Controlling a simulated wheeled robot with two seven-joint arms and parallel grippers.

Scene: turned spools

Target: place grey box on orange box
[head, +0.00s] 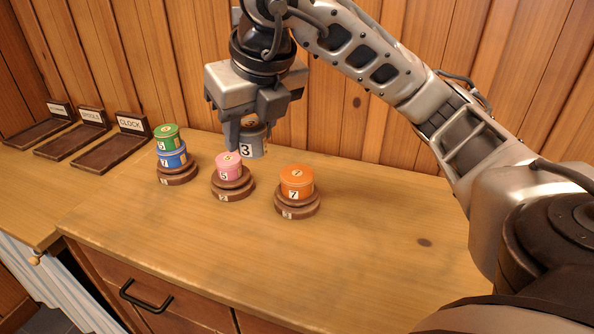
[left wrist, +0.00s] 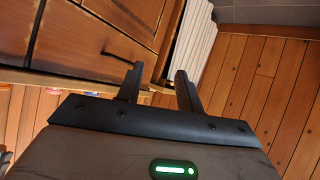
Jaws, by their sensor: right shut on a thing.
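The grey box (head: 254,143), a round tin marked 3, is held in my right gripper (head: 246,132). It hangs behind and slightly right of the pink box, above the counter. The orange box (head: 297,183), a round tin marked 7, sits on a dark wooden base (head: 297,208) to the right, with its top bare. My right gripper is shut on the grey box, up and left of the orange box. My left gripper (left wrist: 158,82) shows in the left wrist view with its fingers apart and nothing between them, away from the boxes.
A pink box (head: 229,166) sits on the middle base. A green box (head: 166,137) stands on a blue box (head: 173,157) on the left base. Labelled trays (head: 108,153) lie at the far left. The counter's right part is clear; a wooden wall stands behind.

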